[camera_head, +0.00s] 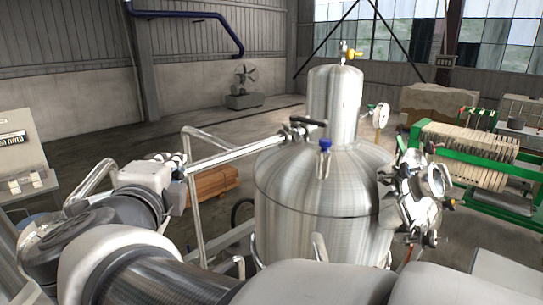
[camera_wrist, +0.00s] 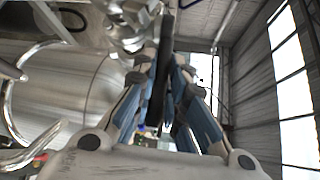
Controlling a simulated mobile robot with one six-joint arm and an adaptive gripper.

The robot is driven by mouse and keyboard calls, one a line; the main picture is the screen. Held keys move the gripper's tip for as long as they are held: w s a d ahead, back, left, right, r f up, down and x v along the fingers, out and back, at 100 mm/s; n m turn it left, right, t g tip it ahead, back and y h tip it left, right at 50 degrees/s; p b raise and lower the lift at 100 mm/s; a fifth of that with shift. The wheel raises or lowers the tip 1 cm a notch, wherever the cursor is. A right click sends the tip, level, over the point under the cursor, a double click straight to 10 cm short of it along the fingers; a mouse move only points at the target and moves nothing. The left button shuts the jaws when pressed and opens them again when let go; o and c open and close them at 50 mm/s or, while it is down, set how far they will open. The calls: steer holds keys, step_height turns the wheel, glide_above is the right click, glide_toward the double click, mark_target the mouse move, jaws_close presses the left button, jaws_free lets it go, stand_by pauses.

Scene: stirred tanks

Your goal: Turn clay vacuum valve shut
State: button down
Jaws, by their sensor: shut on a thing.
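In the wrist view, my gripper (camera_wrist: 160,95) has blue-sided fingers closed on a flat dark handle (camera_wrist: 167,62) between them. A shiny metal valve fitting (camera_wrist: 130,25) sits beside the handle at the top. In the head view, my gripper (camera_head: 176,165) is small, at the left end of a steel pipe (camera_head: 238,152) that runs to the tank. There the gripped handle is mostly hidden by my gripper and wrist. The angle of the handle to the pipe is not clear.
A large steel tank (camera_head: 315,200) fills the middle. Its top carries a black-handled valve (camera_head: 308,122), a blue-handled valve (camera_head: 325,146) and a yellow-handled valve (camera_head: 353,54). A gauge (camera_head: 381,115) and clamped fittings stick out on its right. A green-framed press (camera_head: 470,155) stands at right.

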steer(key=shift+w+d+r, duration=0.1)
steer(key=shift+d, duration=0.05)
steer(key=c, duration=2)
jaws_free()
steer(key=shift+c, duration=0.2)
steer(key=shift+o, duration=0.7)
steer(key=shift+w+d, duration=0.1)
steer(key=shift+w, duration=0.25)
steer(key=shift+s, duration=0.25)
steer(key=shift+w, duration=0.1)
